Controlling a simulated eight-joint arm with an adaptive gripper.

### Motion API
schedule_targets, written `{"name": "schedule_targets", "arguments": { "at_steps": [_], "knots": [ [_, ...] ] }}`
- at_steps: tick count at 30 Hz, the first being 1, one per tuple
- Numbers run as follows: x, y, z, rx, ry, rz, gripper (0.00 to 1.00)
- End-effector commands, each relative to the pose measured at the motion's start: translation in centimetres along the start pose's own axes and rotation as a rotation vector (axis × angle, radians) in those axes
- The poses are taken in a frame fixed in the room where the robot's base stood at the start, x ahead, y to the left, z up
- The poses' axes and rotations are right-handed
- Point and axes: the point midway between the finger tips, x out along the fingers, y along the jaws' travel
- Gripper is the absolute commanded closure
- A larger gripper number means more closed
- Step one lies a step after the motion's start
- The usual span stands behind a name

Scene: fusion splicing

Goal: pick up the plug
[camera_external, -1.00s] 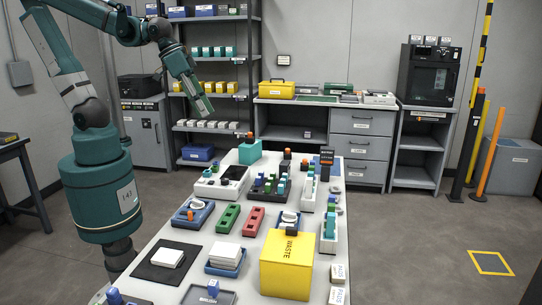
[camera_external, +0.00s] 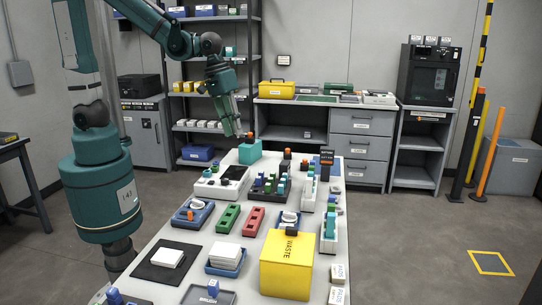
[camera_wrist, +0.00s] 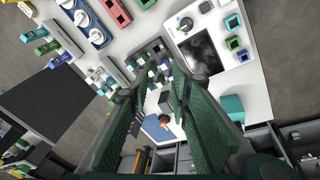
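No part is clearly marked as the plug. An orange-topped dark piece (camera_external: 249,135) sits on a teal block (camera_external: 250,153) at the table's far end. Another orange-topped dark piece (camera_external: 287,154) stands to its right. My gripper (camera_external: 238,132) is raised at the far end of the table, pointing down, close to the teal block in the picture. In the wrist view, my gripper (camera_wrist: 154,88) has its two green fingers spread apart with nothing held between them. An orange-tipped piece (camera_wrist: 163,119) shows between the fingers, beyond them. The teal block (camera_wrist: 234,108) is right of them.
A white device with a dark screen (camera_external: 222,182) and a dark rack of small coloured pieces (camera_external: 269,187) stand near the teal block. Blue, green and red trays fill the middle. A yellow waste box (camera_external: 287,268) stands at the near end. Shelves (camera_external: 205,127) stand behind.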

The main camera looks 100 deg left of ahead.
Motion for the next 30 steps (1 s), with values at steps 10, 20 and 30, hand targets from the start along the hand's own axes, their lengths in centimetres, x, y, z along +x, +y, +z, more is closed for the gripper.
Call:
{"name": "schedule_targets", "arguments": {
  "at_steps": [10, 20, 30],
  "knots": [
    [4.9, 0.6, -2.6, -0.199, -0.042, -0.066, 0.79],
    [10.0, 0.5, -4.7, -0.388, -0.074, -0.136, 0.79],
    [14.9, 0.0, -6.1, -0.556, -0.095, -0.202, 0.79]
  ]
}}
